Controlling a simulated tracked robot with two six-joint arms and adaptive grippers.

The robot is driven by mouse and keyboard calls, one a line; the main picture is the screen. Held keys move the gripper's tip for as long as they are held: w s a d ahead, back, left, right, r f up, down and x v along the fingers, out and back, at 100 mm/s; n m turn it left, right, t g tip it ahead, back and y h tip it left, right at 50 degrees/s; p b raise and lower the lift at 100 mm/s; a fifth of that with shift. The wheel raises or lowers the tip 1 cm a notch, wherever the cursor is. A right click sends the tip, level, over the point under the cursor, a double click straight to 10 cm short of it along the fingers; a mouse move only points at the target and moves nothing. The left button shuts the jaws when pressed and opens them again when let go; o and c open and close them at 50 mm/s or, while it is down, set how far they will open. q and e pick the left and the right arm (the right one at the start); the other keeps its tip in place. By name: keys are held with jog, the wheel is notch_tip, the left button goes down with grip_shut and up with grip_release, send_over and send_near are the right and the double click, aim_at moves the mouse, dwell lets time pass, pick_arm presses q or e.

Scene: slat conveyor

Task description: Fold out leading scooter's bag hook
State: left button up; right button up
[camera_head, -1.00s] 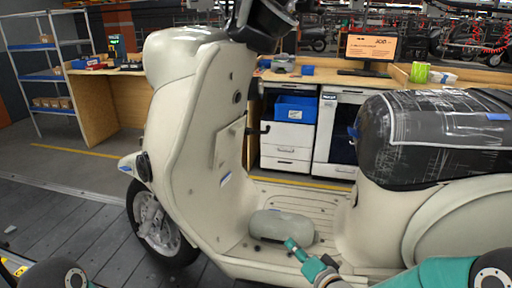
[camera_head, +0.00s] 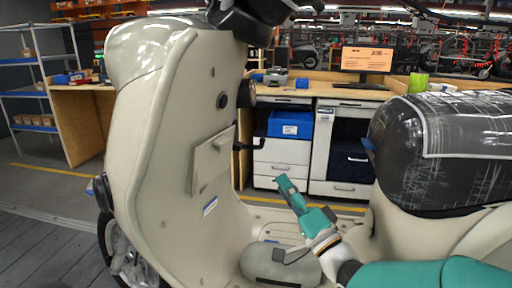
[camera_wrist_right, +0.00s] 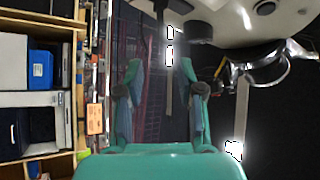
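The leading scooter's cream leg shield (camera_head: 185,130) fills the left middle of the head view. A small black hook-like part (camera_head: 250,145) juts from its right edge; a dark round fitting (camera_head: 222,101) sits higher on its inner face. I cannot tell for certain which one is the bag hook. My right gripper (camera_head: 283,186) is raised over the floorboard, to the right of and below the black part, apart from it. In the right wrist view its two teal fingers (camera_wrist_right: 160,72) stand apart with nothing between them. My left gripper is out of view.
A grey rounded case (camera_head: 268,264) lies on the floorboard under my right wrist. The seat (camera_head: 440,150), wrapped in dark film, stands to the right. Behind are a workbench with a monitor (camera_head: 367,62), a blue bin (camera_head: 290,124) and drawers.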

aim_at(254, 148)
jog(key=p+x, duration=0.1)
jog(key=x, duration=0.3)
jog(key=p+x, duration=0.1)
jog(key=x, duration=0.4)
jog(key=p+x, duration=0.1)
jog(key=x, duration=0.4)
jog(key=shift+s+a, duration=0.1)
jog(key=shift+a, duration=0.2)
jog(key=shift+c, duration=0.3)
jog(key=shift+f, duration=0.1)
grip_shut()
